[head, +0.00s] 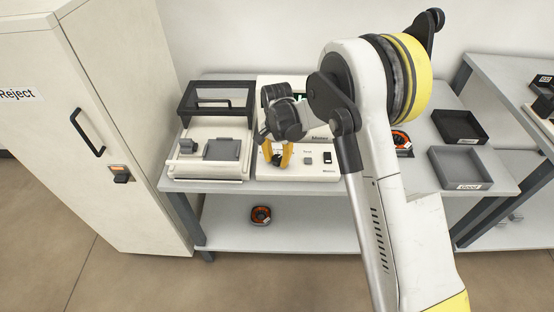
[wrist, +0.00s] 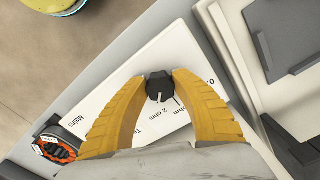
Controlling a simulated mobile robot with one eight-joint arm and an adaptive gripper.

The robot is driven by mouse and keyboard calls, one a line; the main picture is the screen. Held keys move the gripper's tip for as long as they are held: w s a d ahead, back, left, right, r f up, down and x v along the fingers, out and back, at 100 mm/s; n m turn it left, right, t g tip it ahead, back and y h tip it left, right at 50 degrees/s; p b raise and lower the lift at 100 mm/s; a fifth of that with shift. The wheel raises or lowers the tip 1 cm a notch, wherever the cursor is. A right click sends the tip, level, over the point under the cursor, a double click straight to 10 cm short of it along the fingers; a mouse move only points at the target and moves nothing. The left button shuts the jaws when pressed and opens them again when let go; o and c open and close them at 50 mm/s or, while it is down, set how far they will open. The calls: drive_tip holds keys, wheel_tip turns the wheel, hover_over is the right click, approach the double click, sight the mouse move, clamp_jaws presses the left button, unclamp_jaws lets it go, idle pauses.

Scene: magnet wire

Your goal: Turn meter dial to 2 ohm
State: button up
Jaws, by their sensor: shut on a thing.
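The meter (head: 325,174) is a white box on the bench with switches on its sloped front. It also shows in the wrist view (wrist: 150,55) as a white panel with printed labels. Its dial (wrist: 159,87) is a small black knob with a white pointer mark. The mark points toward the bottom of the wrist view, near the "2 ohm" print; I cannot tell whether it lines up exactly. My gripper (wrist: 160,84) has its yellow fingers shut on the dial from both sides.
A white fixture with a dark-framed cover (head: 215,150) stands left of the meter. An orange and black coil (head: 402,140) lies to the right, partly behind my arm. Another coil (head: 261,214) lies on the lower shelf.

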sight(277, 159)
drive_tip(key=o, duration=1.2)
wheel_tip(277, 159, up, 12)
